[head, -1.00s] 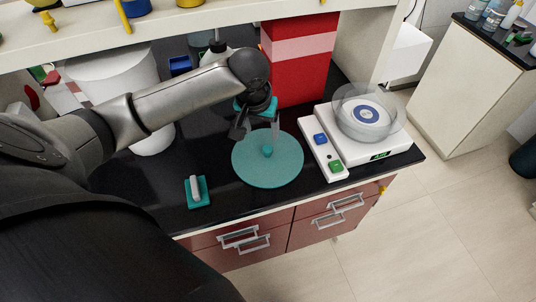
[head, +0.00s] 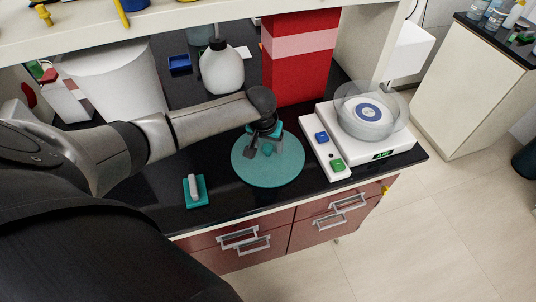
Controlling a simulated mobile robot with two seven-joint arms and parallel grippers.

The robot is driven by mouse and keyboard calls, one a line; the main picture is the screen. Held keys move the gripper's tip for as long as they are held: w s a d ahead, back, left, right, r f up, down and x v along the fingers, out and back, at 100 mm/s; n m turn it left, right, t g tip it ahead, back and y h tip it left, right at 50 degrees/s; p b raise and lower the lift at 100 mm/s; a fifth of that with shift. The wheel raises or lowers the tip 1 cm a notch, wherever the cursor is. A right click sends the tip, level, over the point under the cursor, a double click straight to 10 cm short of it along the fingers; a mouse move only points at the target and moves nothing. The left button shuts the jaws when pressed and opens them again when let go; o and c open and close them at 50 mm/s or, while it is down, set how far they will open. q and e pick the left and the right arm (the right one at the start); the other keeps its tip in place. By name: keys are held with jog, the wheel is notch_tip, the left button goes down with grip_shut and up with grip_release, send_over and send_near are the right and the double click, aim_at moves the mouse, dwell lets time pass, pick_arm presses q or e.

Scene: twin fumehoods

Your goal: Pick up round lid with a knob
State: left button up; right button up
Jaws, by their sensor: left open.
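The round lid (head: 268,172) is a flat teal disc lying on the black bench top. Its small teal knob (head: 267,150) stands at the middle and is partly hidden by my fingers. My left gripper (head: 264,149) points down over the lid, with its open fingers at the knob. I cannot tell whether the fingers touch the knob. My right gripper is not in view.
A white balance (head: 378,148) with a clear round dish (head: 367,112) stands right of the lid. A red box (head: 300,75) and a white bottle (head: 221,70) stand behind.

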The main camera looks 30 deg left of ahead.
pick_arm(q)
jog(key=shift+x, duration=0.75)
jog(key=shift+s, duration=0.1)
grip_shut()
